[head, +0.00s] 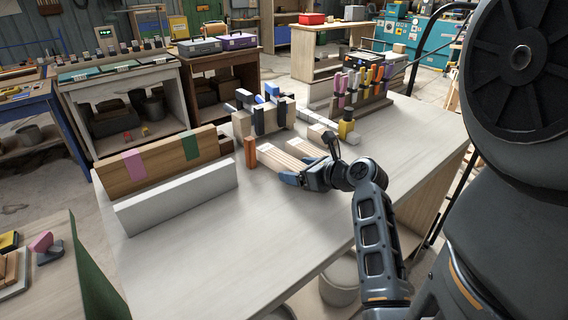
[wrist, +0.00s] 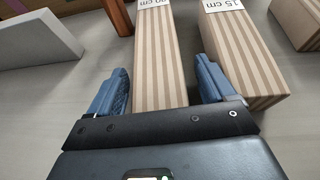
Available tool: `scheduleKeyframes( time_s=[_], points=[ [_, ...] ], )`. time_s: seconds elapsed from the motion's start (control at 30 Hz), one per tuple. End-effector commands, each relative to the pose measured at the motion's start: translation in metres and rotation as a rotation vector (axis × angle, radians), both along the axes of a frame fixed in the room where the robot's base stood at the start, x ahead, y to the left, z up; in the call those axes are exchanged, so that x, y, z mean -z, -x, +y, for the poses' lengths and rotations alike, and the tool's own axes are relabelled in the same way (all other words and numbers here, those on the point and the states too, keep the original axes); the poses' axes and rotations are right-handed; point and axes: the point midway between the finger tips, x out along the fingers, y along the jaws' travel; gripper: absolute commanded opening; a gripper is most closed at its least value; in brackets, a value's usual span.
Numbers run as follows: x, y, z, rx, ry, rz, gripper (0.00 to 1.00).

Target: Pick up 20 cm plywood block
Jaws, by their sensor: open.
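The 20 cm plywood block (wrist: 160,50) is a long striped bar lying flat, its white label partly cut off at the top of the wrist view. In the head view the block (head: 277,159) lies on the bench. My gripper (wrist: 163,80) is open, with one blue finger on each side of this block near its close end. A small gap shows on the left; the right finger is very close to the block, and I cannot tell whether it touches. In the head view my gripper (head: 291,178) covers the block's near end.
A 15 cm block (wrist: 242,55) lies close on the right, beside my right finger. A reddish-brown block (head: 250,152) stands upright past the far left end. A long white bar (head: 178,197) lies to the left. The bench (head: 270,240) is clear in front.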

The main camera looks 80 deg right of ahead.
Motion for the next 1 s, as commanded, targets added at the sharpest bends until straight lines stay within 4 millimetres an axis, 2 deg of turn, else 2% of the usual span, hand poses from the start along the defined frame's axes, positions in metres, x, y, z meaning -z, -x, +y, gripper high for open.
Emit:
scheduleKeyframes(
  time_s=[0.33, 1.0],
  points=[
    [0.0036, -0.0070, -0.0046, 0.000, 0.001, 0.001, 0.83],
    [0.0036, -0.0068, -0.0044, 0.000, 0.001, 0.001, 0.19]
  ],
)
